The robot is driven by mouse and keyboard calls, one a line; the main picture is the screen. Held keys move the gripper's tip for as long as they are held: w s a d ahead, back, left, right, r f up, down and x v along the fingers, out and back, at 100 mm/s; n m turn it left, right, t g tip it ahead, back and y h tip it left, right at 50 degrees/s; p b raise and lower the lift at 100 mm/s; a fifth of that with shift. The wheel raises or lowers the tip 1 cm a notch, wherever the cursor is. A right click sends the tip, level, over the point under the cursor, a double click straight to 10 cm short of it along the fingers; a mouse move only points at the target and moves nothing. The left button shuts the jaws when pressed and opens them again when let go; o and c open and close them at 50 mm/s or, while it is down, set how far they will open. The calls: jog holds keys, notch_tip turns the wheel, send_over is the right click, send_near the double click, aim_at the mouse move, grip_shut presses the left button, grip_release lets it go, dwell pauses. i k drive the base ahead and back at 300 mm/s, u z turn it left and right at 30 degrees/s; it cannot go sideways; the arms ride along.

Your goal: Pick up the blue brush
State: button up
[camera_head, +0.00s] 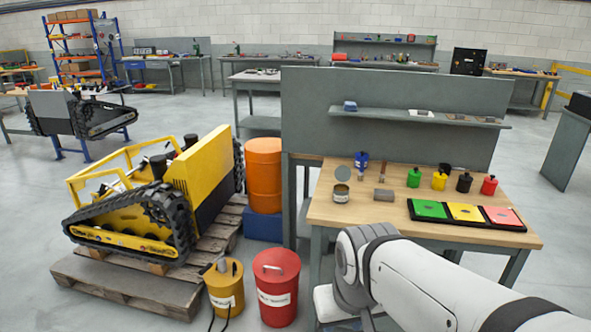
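A small blue object (361,160) stands at the back left of the wooden workbench (415,230); it is too small to tell whether it is a brush. Just right of it is a thin upright item (382,172) with a greyish handle, and in front of that a grey-brown block (383,195). Another small blue item (350,105) sits at the left end of the grey shelf above the bench. My white arm enters from the bottom right and bends low in front of the bench. My gripper is not visible.
An open tin (341,195) stands at the bench's left. Green, yellow, black and red bottles (440,180) line the back right. A black tray (468,222) holds green, yellow and red panels. Yellow and red bins (277,290) and a yellow tracked carrier (150,200) stand left.

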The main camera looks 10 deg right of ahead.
aim_at(360, 179)
jog(key=u, duration=1.6)
jog(key=i, duration=1.9)
jog(key=z, duration=3.45)
jog(key=i, duration=1.05)
